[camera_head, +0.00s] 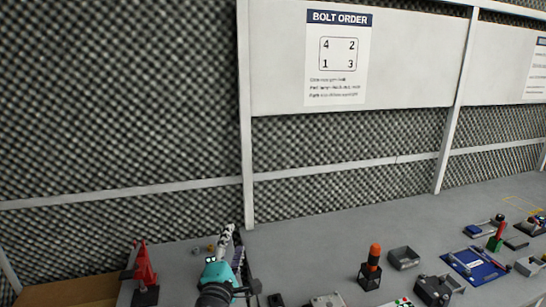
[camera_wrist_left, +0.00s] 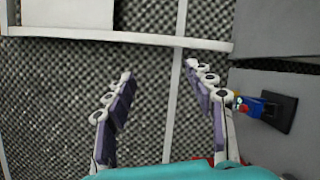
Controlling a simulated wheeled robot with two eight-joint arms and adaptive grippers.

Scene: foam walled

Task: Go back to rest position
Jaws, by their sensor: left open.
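My left gripper (camera_head: 232,243) shows at the lower middle of the head view, a teal body with white and dark fingers pointing toward the foam wall. In the left wrist view its two fingers (camera_wrist_left: 158,82) stand wide apart with nothing between them. The gripper is open and empty, with the foam wall in front of it. My right gripper does not show in either view.
The grey bench (camera_head: 320,250) carries a red object (camera_head: 145,265), an orange-topped tool in a black holder (camera_head: 371,268), a grey tray (camera_head: 403,257) and a blue mat (camera_head: 474,266). The patterned foam wall (camera_head: 120,100) with white rails rises behind. A bolt order sheet (camera_head: 338,55) hangs there.

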